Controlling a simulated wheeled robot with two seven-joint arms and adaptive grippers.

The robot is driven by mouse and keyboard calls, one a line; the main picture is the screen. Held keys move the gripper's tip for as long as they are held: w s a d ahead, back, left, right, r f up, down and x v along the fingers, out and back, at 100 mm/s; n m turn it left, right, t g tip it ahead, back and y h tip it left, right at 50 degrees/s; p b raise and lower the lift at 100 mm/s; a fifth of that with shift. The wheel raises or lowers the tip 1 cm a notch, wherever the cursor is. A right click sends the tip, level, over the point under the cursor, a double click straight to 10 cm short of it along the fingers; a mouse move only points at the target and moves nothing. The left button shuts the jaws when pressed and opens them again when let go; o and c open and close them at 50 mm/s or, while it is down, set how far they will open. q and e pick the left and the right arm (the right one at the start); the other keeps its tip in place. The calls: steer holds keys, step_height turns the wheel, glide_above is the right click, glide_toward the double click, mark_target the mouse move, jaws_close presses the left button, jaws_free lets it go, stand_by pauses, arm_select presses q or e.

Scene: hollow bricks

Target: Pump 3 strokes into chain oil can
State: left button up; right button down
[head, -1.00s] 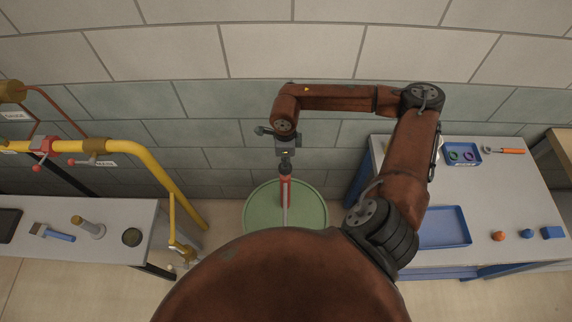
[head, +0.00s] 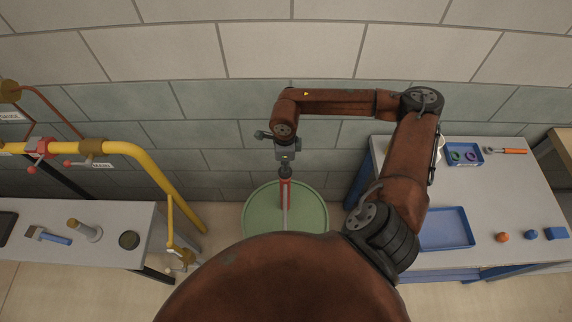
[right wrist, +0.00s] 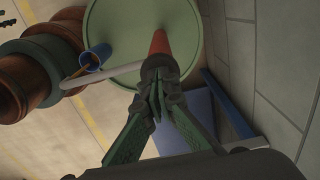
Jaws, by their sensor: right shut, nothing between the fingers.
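A red pump (head: 285,190) stands upright on a round green drum top (head: 258,212) in the middle of the head view. My right gripper (head: 285,172) is shut and empty, its fingertips right above the pump's top; I cannot tell whether they touch. In the right wrist view, the closed fingertips (right wrist: 160,75) hide the pump's top, and its red body (right wrist: 160,42) shows beyond. A pale hose (right wrist: 110,72) runs from the pump to a small blue open container (right wrist: 99,55), which may be the oil can. My left gripper is not in view.
A table at right holds a blue tray (head: 446,228), several small items and a screwdriver-like tool (head: 508,151). A tiled wall stands close behind the drum.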

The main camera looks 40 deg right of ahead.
steer(key=shift+r+p, duration=1.3)
steer(key=shift+r, duration=1.7)
step_height(320, 180, up, 6)
steer(key=shift+p, duration=1.2)
steer(key=shift+a, duration=0.1)
